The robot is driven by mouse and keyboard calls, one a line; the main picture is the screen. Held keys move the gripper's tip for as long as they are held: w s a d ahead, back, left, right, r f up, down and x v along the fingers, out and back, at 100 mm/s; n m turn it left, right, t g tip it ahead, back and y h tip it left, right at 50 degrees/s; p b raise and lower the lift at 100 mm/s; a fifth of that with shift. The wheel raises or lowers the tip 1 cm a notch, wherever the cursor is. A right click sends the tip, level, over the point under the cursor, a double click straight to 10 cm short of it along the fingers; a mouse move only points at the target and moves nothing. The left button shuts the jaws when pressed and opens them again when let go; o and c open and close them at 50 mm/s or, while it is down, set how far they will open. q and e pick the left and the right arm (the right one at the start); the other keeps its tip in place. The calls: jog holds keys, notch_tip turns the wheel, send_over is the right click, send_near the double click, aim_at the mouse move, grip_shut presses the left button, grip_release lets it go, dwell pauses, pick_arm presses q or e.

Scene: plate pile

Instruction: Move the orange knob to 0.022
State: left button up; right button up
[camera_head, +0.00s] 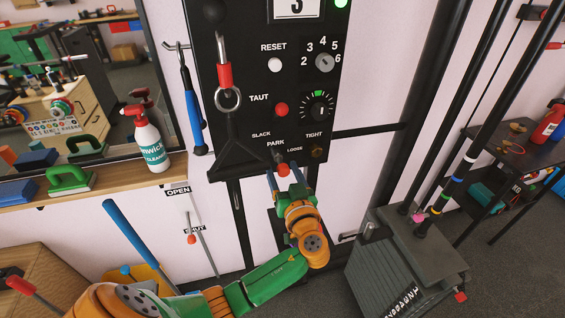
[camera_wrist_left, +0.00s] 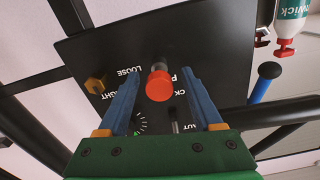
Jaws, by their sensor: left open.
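On the black panel (camera_head: 262,120), a red-orange round knob (camera_head: 283,170) sits on a short stem just below the word PARK. In the left wrist view this orange knob (camera_wrist_left: 159,86) stands out from the panel. An amber-brown knob (camera_head: 317,152) is at the panel's lower right, by TIGHT; it shows at the left in the left wrist view (camera_wrist_left: 95,85). My left gripper (camera_head: 284,177) is open at the panel's bottom edge, its blue fingers on either side of the red-orange knob, with visible gaps in the wrist view (camera_wrist_left: 159,98). My right gripper is not in view.
A blue-handled tool (camera_head: 195,122) hangs left of the panel. A weight stack (camera_head: 405,258) stands at the right. A spray bottle (camera_head: 151,146) stands on the shelf.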

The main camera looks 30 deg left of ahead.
pick_arm(q)
jog(key=shift+w+a, duration=0.45)
jog(key=shift+a, duration=0.1)
jog(key=shift+d, duration=0.25)
jog(key=shift+s, duration=0.1)
grip_shut()
dwell(0.6)
